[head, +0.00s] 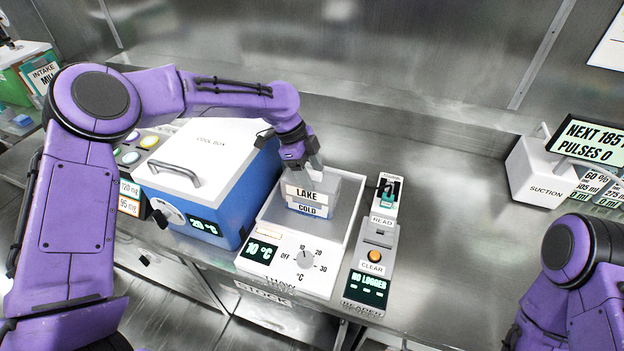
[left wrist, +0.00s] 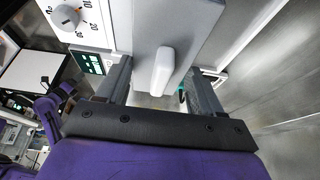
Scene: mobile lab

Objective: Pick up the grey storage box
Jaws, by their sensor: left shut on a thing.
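The grey storage box (head: 326,190), labelled LAKE and COLD, is in or just over the white tray of the thaw unit (head: 343,236); I cannot tell whether its base touches the tray. My left gripper (head: 314,170) comes down on the box from above and is shut on it. In the left wrist view, a pale upright handle (left wrist: 162,70) on the box's grey top (left wrist: 180,22) lies between the two fingers of the left gripper (left wrist: 160,88). The gripper hides part of the box top. My right arm shows at the right edge, its gripper out of view.
A blue cool box (head: 255,190) with a white lid stands close left of the thaw unit. A grey reader (head: 380,238) stands close to its right. A suction unit (head: 535,175) is farther right. The steel bench between reader and suction unit is clear.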

